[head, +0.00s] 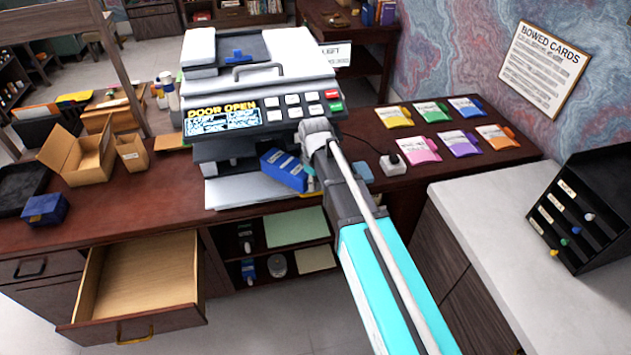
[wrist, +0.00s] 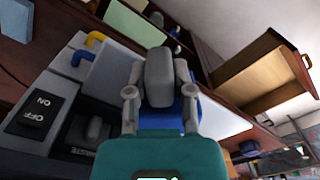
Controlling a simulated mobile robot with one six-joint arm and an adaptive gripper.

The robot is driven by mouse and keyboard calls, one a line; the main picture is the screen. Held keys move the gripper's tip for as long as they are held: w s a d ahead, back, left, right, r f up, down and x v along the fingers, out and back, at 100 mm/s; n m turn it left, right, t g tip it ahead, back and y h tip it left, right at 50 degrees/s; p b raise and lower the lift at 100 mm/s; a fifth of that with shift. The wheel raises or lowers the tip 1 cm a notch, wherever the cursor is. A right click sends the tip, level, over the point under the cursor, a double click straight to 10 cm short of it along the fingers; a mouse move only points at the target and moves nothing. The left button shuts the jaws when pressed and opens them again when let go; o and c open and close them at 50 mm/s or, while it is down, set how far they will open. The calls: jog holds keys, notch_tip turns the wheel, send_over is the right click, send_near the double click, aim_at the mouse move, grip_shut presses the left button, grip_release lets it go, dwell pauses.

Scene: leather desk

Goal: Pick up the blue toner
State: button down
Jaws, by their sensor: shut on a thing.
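The blue toner (head: 284,170), a blue block with a pale label, is at the front of the printer (head: 258,75), tilted, below the control panel. My gripper (head: 308,172) is at its right end, mostly hidden behind my own arm. In the wrist view, my gripper (wrist: 160,100) is shut on the blue toner (wrist: 190,112), whose blue body shows behind and between the grey fingers. Most of the toner is hidden there by the fingers. The printer display reads DOOR OPEN. I cannot tell whether the toner touches the printer.
An ON/OFF switch (wrist: 40,113) and a yellow handle (wrist: 94,39) are close to my gripper. An open, empty drawer (head: 140,275) juts out at lower left. Open shelves (head: 296,232) are below the printer. Coloured packets (head: 430,113) lie at right. An open cardboard box (head: 85,160) stands at left.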

jog(key=s+d+r+p, duration=0.3)
jog(key=s+r+p, duration=0.5)
jog(key=s, duration=0.5)
jog(key=shift+d+r, duration=0.15)
jog(key=shift+r, duration=0.55)
jog(key=shift+s, duration=0.1)
